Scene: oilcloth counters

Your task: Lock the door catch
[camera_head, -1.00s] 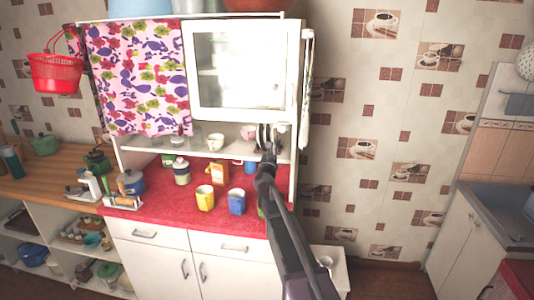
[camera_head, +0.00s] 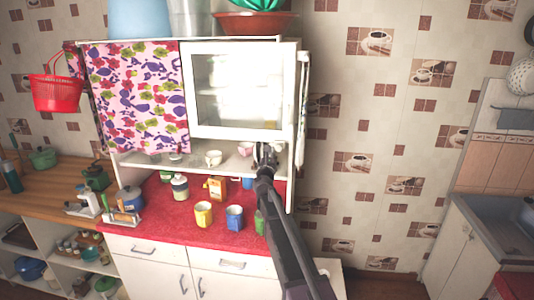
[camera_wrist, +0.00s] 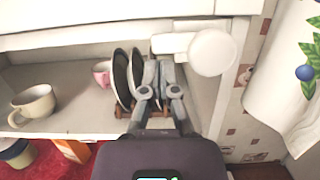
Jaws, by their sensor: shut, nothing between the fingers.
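The white cabinet door (camera_head: 240,90) with its glass pane is in the upper middle of the head view and looks closed. In the wrist view, a white round piece with a short bar, which looks like the door catch (camera_wrist: 211,53), sits at the cabinet's lower right edge. I cannot tell whether it is locked. My gripper (camera_head: 266,147) is just below the door's bottom edge in the head view. In the wrist view my gripper (camera_wrist: 158,66) is shut and empty, left of the round piece and just below its bar. Contact cannot be told.
Dark plates (camera_wrist: 121,77) stand upright close left of my gripper on the open shelf. A cream cup (camera_wrist: 36,103) and a pink cup (camera_wrist: 102,73) are farther left. A patterned towel (camera_wrist: 295,75) hangs at right.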

